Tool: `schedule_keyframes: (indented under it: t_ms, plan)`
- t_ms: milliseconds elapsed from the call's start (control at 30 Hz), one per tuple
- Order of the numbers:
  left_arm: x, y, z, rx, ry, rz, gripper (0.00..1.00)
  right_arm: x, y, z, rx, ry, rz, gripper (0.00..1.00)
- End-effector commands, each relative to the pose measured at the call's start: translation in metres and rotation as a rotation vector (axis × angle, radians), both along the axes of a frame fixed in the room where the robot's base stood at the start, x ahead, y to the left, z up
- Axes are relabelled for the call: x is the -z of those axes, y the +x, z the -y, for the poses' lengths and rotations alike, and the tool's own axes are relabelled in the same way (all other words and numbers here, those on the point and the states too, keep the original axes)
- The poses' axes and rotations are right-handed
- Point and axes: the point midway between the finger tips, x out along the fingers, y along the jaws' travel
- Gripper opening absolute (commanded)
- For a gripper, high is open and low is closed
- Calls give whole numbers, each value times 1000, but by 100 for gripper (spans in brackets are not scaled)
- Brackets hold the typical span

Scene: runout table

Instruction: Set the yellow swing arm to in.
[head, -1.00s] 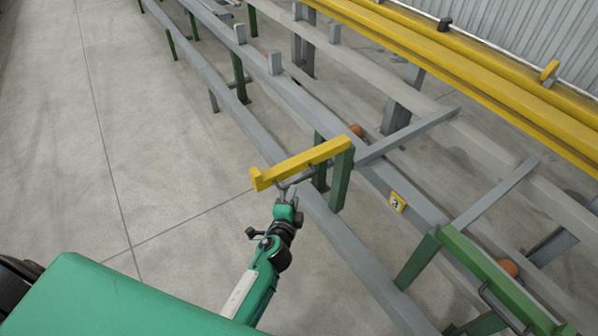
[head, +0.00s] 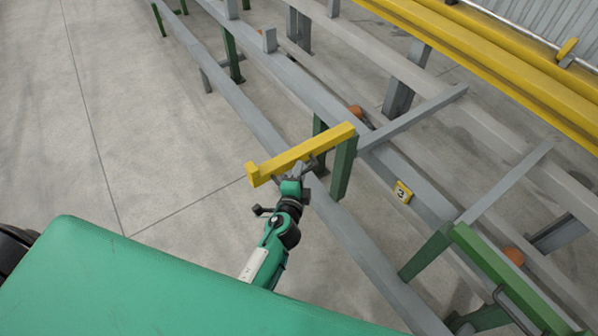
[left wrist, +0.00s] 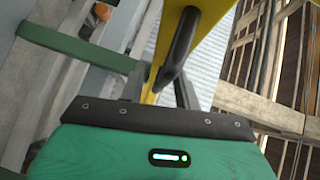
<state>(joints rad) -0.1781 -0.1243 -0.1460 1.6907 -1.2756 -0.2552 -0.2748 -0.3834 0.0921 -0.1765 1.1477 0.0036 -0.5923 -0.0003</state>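The yellow swing arm (head: 302,154) runs from the top of a green post (head: 343,168) out to the left, past the near grey rail, over the open floor. A small upright lip stands at its free left end. A dark handle (left wrist: 179,46) hangs beneath it, clearest in the left wrist view. My left gripper (head: 297,172) is just under the swing arm at this handle. In the left wrist view its two fingers (left wrist: 165,88) stand apart, with the handle's lower end between or just beyond them. Contact cannot be told. My right gripper is not in view.
Grey rails on green legs run diagonally, with grey crossbars behind the post. A yellow number 3 plate (head: 402,191) sits on a rail. Another green arm (head: 505,270) with a handle is at lower right. Long yellow beams (head: 500,75) lie behind. The floor at left is clear.

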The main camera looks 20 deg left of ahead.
Motion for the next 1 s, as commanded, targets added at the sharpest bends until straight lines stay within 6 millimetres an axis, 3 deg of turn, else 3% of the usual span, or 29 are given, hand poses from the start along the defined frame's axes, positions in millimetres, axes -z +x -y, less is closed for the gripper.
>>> schedule_keyframes:
  t_ms: [100, 267, 667, 900, 1000]
  plan:
    - [0, 0, 0, 0, 0, 0, 29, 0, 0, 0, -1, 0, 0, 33]
    - [0, 0, 0, 0, 0, 0, 0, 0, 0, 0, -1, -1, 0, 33]
    - [-1, 2, -4, 16, 3, 0, 0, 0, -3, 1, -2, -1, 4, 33]
    - [-3, 10, -21, 86, 7, -1, 0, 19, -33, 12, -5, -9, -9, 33]
    - [-3, 15, -30, 132, 8, -2, 0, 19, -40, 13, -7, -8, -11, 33]
